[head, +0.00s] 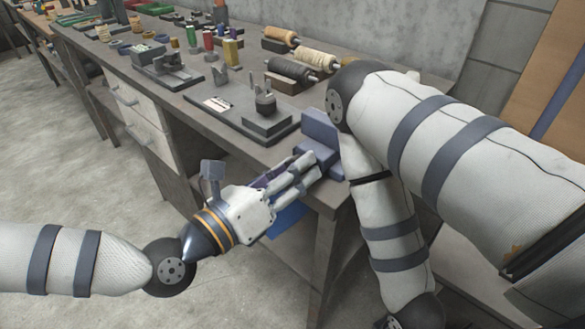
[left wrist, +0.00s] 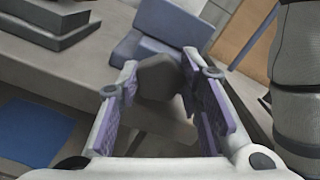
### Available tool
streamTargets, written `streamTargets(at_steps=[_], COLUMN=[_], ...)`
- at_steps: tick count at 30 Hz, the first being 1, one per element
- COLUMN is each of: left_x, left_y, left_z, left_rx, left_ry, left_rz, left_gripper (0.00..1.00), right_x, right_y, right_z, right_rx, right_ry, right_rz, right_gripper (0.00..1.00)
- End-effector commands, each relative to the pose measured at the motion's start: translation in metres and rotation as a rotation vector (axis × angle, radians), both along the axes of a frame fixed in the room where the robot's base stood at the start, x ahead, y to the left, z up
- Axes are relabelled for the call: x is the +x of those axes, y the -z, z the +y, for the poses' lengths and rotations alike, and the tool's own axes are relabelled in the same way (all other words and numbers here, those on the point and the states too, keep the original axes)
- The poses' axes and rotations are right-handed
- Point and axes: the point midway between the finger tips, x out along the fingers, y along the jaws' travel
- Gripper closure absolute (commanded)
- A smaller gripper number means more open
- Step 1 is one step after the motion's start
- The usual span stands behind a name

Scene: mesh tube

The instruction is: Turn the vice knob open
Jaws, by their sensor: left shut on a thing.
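The vice (head: 318,143) is blue-grey and sits at the front edge of the workbench, partly hidden by my arm in the head view. It also shows at the top of the left wrist view (left wrist: 165,30). The dark grey vice knob (left wrist: 160,76) sticks out from the vice towards my left gripper. My left gripper (head: 318,163) reaches it from the front left. In the left wrist view its purple-padded fingers (left wrist: 160,90) are on either side of the knob and shut on it. The knob is hidden by the fingers in the head view. My right gripper is out of view.
The workbench (head: 215,121) carries a dark stand (head: 265,118) left of the vice. Spools (head: 315,57), small coloured tubes and other tools stand further back. A blue thing (head: 287,219) shows below the bench. Drawers (head: 140,110) line its front.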

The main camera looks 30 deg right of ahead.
Motion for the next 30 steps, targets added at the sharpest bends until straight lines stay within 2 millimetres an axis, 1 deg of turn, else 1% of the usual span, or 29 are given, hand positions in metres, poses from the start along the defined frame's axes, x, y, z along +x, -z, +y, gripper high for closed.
streamTargets(at_steps=[7, 21, 22, 23, 24, 25, 30], left_x=[0.0002, 0.0002, 0.0002, 0.0003, 0.0003, 0.0003, 0.0002], left_y=[-0.0002, -0.0004, -0.0004, -0.0004, -0.0004, -0.0003, -0.0002], left_z=[0.0000, 0.0000, 0.0000, 0.0000, 0.0000, 0.0000, 0.0000], left_rx=[-0.027, -0.033, -0.033, -0.033, -0.033, -0.033, -0.033], left_ry=[0.000, 0.000, 0.000, 0.000, 0.000, 0.000, 0.000], left_rz=[0.065, 0.078, 0.078, 0.078, 0.078, 0.078, 0.077], left_gripper=[0.95, 0.95, 0.65, 0.58, 0.49, 0.46, 0.46], right_x=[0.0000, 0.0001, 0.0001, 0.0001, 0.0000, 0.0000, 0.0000], right_y=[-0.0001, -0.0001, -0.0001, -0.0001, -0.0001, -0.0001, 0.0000], right_z=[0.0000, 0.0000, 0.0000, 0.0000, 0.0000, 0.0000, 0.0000], right_rx=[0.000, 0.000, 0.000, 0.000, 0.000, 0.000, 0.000], right_ry=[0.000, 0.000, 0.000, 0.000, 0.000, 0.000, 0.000], right_rz=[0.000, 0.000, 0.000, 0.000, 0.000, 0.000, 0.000], right_gripper=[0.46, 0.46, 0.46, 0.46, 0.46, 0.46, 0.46])
